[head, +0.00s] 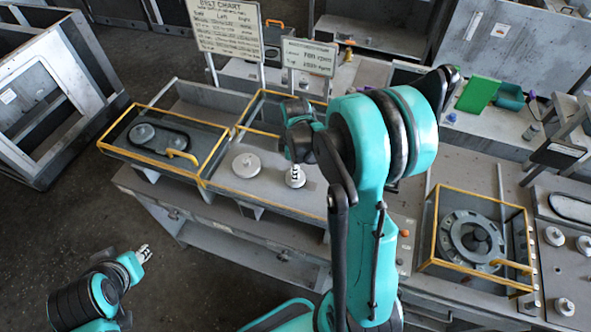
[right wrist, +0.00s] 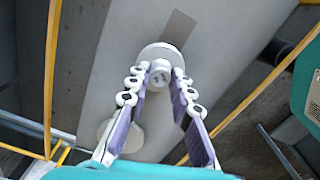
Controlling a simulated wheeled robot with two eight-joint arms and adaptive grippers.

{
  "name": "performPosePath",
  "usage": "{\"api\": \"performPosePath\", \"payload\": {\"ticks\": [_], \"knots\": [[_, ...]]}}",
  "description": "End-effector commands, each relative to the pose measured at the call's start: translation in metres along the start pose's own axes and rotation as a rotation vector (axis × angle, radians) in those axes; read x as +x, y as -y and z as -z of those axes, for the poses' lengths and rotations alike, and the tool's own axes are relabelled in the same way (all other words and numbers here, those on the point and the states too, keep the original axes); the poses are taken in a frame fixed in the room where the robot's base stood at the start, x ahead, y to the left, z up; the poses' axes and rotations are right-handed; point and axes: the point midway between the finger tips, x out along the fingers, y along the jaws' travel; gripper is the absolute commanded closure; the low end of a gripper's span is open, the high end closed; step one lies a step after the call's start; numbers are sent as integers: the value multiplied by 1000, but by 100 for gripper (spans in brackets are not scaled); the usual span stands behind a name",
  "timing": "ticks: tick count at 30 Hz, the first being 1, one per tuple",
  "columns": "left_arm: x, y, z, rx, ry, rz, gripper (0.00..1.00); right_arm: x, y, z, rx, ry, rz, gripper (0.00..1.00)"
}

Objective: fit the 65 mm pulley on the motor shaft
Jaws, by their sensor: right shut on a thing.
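My right gripper (head: 294,172) reaches down at the middle of the bench and is shut on a pale pulley. In the right wrist view its fingertips (right wrist: 159,82) are on either side of the hub of this pulley (right wrist: 160,54); whether the pulley touches the surface is unclear. A second pale pulley (head: 246,165) lies flat on the bench to its left; it also shows in the right wrist view (right wrist: 128,138), partly behind a finger. I cannot make out a bare motor shaft. My left gripper (head: 143,253) is low at left, away from the bench; its jaws are too small to read.
A yellow-edged housing (head: 202,182) at left holds two belted wheels. Another yellow-edged housing (head: 262,98) stands behind my right arm, partly hidden. A third housing (head: 432,225) at right holds a round unit. More pale pulleys (head: 554,236) stand far right. Sign boards (head: 228,28) rise behind.

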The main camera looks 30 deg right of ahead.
Motion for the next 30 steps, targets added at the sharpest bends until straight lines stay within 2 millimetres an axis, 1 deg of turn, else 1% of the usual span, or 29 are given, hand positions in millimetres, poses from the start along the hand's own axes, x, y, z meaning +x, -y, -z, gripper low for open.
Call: {"api": "performPosePath", "payload": {"ticks": [10, 21, 30], "knots": [[0, 0, 0, 0, 0, 0, 68, 0, 0, 0, 0, 0, 0, 100], [9, 0, -6, 0, 0, 0, 68, 10, 0, 0, 0, 0, 0, 100], [9, 0, -6, 0, 0, 0, 68, 9, 0, 0, 0, 0, 0, 100]]}}
